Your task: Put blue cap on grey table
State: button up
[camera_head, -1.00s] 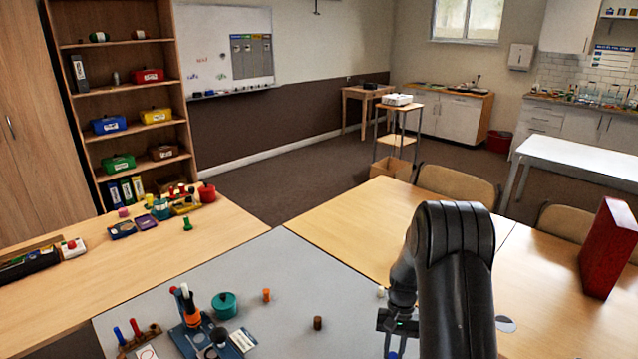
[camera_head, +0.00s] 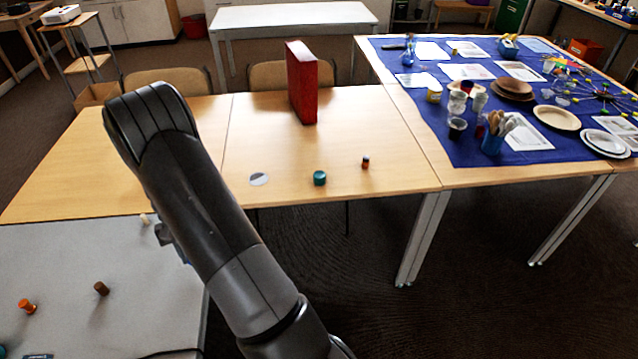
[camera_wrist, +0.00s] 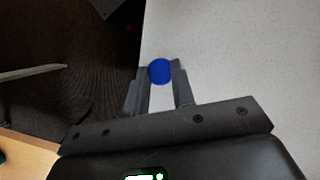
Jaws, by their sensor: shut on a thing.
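The blue cap (camera_wrist: 159,71) is a round blue disc between the two fingertips of my gripper (camera_wrist: 160,74) in the wrist view. My gripper is shut on it. Below it is the grey table (camera_wrist: 240,50), near the table's edge, with dark floor to the left. I cannot tell whether the cap touches the tabletop. In the head view the grey table (camera_head: 90,245) is at the lower left, and my arm hides most of the gripper and the cap.
On the grey table stand an orange peg (camera_head: 27,306), a brown peg (camera_head: 101,288) and a small white piece (camera_head: 145,219). The wooden table (camera_head: 215,160) behind holds a red block (camera_head: 301,82), a teal jar (camera_head: 319,178) and a small dark-and-orange piece (camera_head: 365,162).

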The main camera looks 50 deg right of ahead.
jog(key=s+d+r+m+t+y, duration=0.1)
jog(key=s+d+m+t, duration=0.1)
jog(key=d+m, duration=0.6)
jog(key=s+d+r+m+t, duration=0.1)
jog(key=s+d+m+t, duration=0.2)
jog(key=d, duration=1)
jog(key=s+d+r+m+t+y, duration=0.1)
jog(key=s+d+r+m, duration=0.1)
jog(key=d+m, duration=0.65)
jog(key=s+d+r+m+t+h, duration=0.1)
jog(key=s+d+r+m+h, duration=0.1)
jog(key=s+d+m, duration=0.5)
jog(key=s+d+r+m+t+h, duration=0.1)
jog(key=s+d+m, duration=0.7)
jog(key=s+d, duration=1)
jog(key=shift+s+d+r+t+h, duration=0.35)
jog(key=shift+r+h, duration=0.45)
jog(key=shift+h, duration=0.2)
jog(key=shift+w, duration=0.15)
jog(key=w+f, duration=0.2)
jog(key=w, duration=0.1)
jog(key=w+f, duration=0.2)
jog(key=w, duration=0.2)
jog(key=w+f, duration=0.3)
jog(key=w, duration=0.1)
jog(key=shift+w+d, duration=0.2)
jog(key=shift+d, duration=0.05)
jog(key=shift+w+f, duration=0.1)
jog(key=shift+f, duration=1.7)
